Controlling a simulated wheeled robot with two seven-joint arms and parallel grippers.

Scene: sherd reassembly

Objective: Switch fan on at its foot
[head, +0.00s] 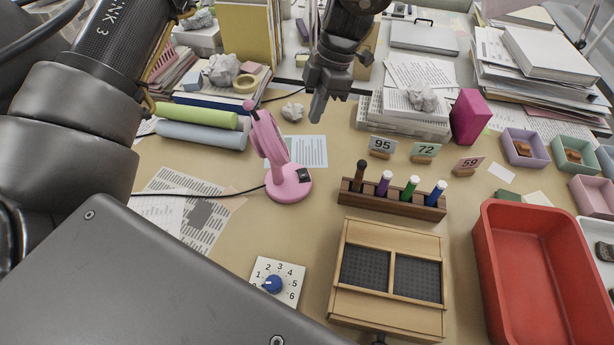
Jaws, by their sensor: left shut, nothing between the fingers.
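A small pink fan (270,148) stands upright on the table, left of the picture's middle. Its round pink foot (288,186) carries a small black switch (304,175) on the right side. I cannot tell the switch's position. My left gripper (317,112) hangs above and behind the fan, up and to the right of its head, apart from it. Its fingers are shut with nothing between them. My right gripper is not in view.
A wooden rack (392,202) with several markers stands right of the fan. A dial plate (276,283), a wooden box (388,275) and a red tray (530,280) lie nearer. Green and blue rolls (200,135) lie left. A dark cable runs left from the foot.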

